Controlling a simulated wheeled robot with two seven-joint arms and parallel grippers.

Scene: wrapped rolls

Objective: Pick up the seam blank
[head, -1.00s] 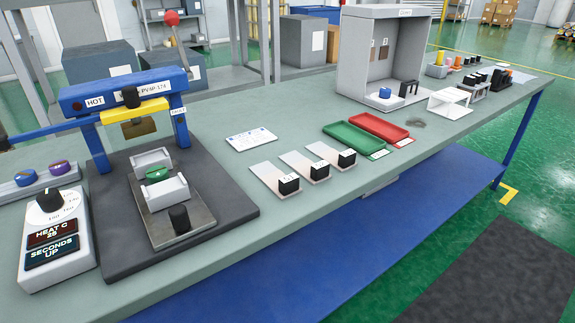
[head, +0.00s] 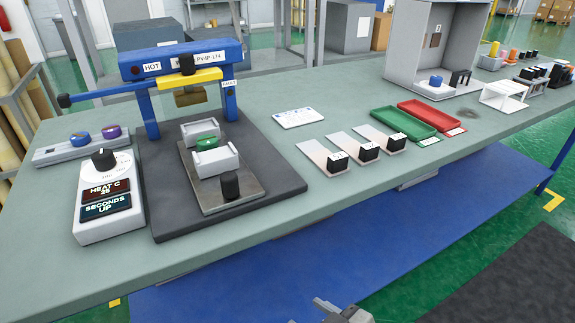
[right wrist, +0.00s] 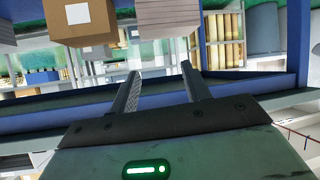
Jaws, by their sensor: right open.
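Three pale flat strips, each with a black numbered block at its near end, lie side by side mid-bench: left (head: 325,157), middle (head: 352,146), right (head: 380,138). I cannot tell for certain which thing is the seam blank. A green piece (head: 207,143) sits in a white cradle (head: 216,162) under the blue press (head: 180,64). My right gripper (right wrist: 160,78) is open and empty in the right wrist view, with no bench piece between its fingers. A grey gripper part shows at the bottom edge of the head view, well short of the strips. My left gripper is not identifiable.
A heat control box (head: 107,200) stands left of the press. Green (head: 404,127) and red (head: 431,117) trays lie right of the strips, before a grey booth (head: 435,45). A white card (head: 299,117) lies behind the strips. The bench front (head: 265,215) is clear.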

